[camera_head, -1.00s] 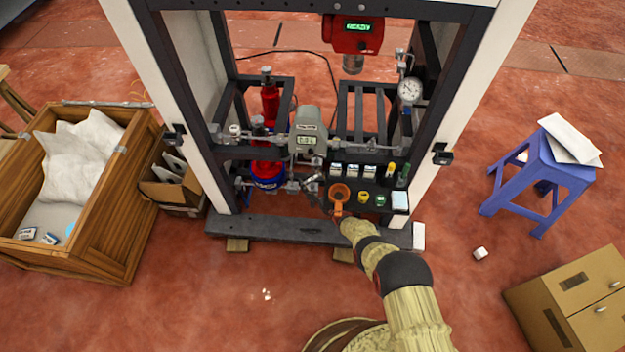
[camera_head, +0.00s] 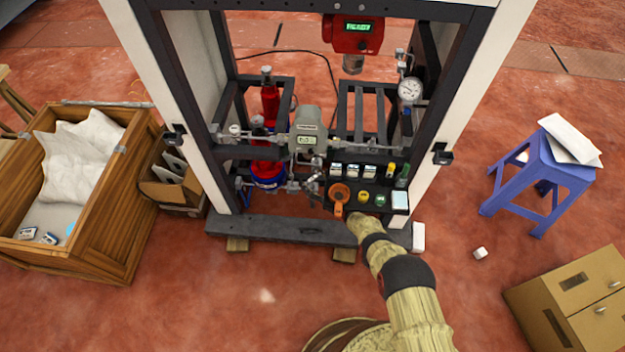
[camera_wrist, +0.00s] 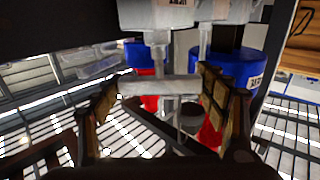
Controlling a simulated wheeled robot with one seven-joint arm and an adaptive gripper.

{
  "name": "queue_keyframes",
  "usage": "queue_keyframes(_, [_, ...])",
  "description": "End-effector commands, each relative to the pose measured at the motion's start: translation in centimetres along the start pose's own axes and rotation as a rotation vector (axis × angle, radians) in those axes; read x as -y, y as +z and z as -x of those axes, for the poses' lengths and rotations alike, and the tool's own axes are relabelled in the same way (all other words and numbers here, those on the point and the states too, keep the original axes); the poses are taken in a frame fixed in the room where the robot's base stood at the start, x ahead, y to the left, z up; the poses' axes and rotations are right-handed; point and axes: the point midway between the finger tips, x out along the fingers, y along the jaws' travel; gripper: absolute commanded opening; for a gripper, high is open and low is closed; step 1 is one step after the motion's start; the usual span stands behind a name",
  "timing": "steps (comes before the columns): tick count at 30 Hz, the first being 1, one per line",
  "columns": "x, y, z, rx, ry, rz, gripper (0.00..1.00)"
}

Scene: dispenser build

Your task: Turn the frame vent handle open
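In the wrist view my gripper (camera_wrist: 160,108) is open, its two padded fingers well apart. A pale grey bar-shaped handle (camera_wrist: 155,88) lies crosswise between or just beyond the fingertips, with a grey vertical stem behind it. I cannot tell whether either finger touches it. In the head view, grey valve fittings (camera_head: 312,185) sit low in the frame, left of the small shelf; I cannot tell which part there is the vent handle. My gripper is hidden in the head view behind the shelf and my arm.
Red-and-blue containers (camera_head: 268,172) stand behind the fittings. The shelf holds an orange funnel (camera_head: 339,192) and several small bottles and boxes. A dark beam (camera_head: 285,229) crosses the frame's foot. A wooden crate (camera_head: 120,240) stands left, a blue stool (camera_head: 535,185) right.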

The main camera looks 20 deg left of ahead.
Motion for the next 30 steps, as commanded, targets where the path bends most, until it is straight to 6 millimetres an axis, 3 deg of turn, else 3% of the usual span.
queue_keyframes(9, [0.0,0.0,0.0,0.000,0.000,0.000,0.91])
queue_keyframes(20, [0.0,0.0,0.2,0.000,0.000,0.000,0.91])
queue_keyframes(26, [-0.1,0.0,1.8,0.002,0.001,-0.001,0.91])
queue_keyframes(30, [-0.1,0.0,4.2,0.002,0.002,-0.001,0.91])
